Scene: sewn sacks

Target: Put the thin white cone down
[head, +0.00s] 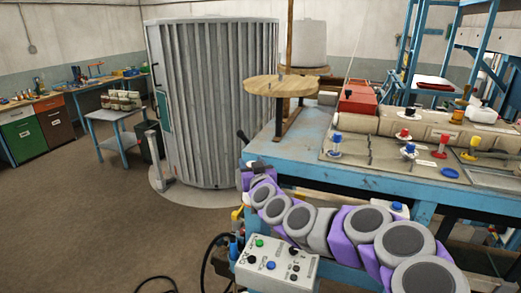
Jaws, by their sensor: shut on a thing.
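I cannot make out the fingers of my gripper in the head view. No thin white cone can be picked out with certainty, and nothing held is visible. A jointed row of purple parts with round grey caps runs from the lower right up to the left along the front of the blue table (312,142). I cannot tell whether its far end carries anything. A wide whitish cylinder (310,42) stands at the back, by a round wooden disc (280,86).
Small spools, including a red one (439,145) and a yellow one (470,147), stand on a panel at the right. A red box (359,98) sits behind. A grey control box (276,262) is in front. A large ribbed drum (213,105) stands left; brown floor (95,225) is open.

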